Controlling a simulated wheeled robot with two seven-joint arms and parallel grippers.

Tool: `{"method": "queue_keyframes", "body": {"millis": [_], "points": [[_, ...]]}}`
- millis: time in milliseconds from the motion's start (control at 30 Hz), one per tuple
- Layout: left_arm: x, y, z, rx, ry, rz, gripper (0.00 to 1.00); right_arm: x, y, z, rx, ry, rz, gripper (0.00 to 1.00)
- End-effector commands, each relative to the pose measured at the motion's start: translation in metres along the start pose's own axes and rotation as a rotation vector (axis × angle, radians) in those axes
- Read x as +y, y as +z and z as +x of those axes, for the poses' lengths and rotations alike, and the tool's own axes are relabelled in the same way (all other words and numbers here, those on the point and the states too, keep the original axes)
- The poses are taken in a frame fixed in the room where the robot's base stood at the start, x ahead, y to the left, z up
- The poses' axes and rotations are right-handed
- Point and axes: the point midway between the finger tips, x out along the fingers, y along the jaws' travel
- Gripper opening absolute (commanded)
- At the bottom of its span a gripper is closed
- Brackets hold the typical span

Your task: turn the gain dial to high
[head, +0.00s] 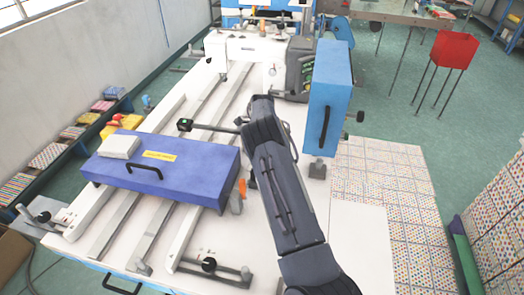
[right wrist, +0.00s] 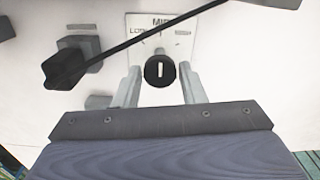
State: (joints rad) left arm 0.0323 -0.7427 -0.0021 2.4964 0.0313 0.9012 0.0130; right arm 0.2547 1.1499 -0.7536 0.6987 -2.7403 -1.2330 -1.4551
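The gain dial (right wrist: 160,71) is a round black knob with a white pointer line, on a white panel in the right wrist view. Its pointer stands upright, toward the MID mark on the label plate (right wrist: 150,25) above it. LOW shows at the plate's left; the right-hand mark is too blurred to read. My right gripper (right wrist: 162,76) is open, with one finger on each side of the dial and small gaps visible. In the head view my dark right arm reaches up the middle, and the dial cannot be made out. My left gripper is not in view.
A thin black rod (right wrist: 150,45) crosses the panel just above the dial, near a black knob (right wrist: 64,69) at left. In the head view, a purple box (head: 165,165) lies left of my arm and a blue box (head: 330,95) stands to its right.

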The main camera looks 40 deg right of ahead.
Motion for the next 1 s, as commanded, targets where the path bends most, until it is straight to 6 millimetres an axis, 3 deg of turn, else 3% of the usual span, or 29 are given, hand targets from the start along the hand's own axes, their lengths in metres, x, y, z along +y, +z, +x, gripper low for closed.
{"method": "queue_keyframes", "body": {"millis": [33, 200, 567, 1000], "points": [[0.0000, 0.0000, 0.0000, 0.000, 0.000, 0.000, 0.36, 0.0000, 0.0001, -0.0002, 0.000, 0.000, 0.000, 0.30], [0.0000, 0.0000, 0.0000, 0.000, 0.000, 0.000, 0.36, -0.0001, 0.0001, -0.0003, 0.000, 0.000, 0.000, 0.10], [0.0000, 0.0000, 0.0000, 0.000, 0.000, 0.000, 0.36, 0.0000, 0.0007, -0.0001, 0.001, -0.001, 0.067, 0.09], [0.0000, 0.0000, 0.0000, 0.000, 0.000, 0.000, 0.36, 0.0001, 0.0011, 0.0000, 0.001, -0.001, 0.419, 0.09]]}}
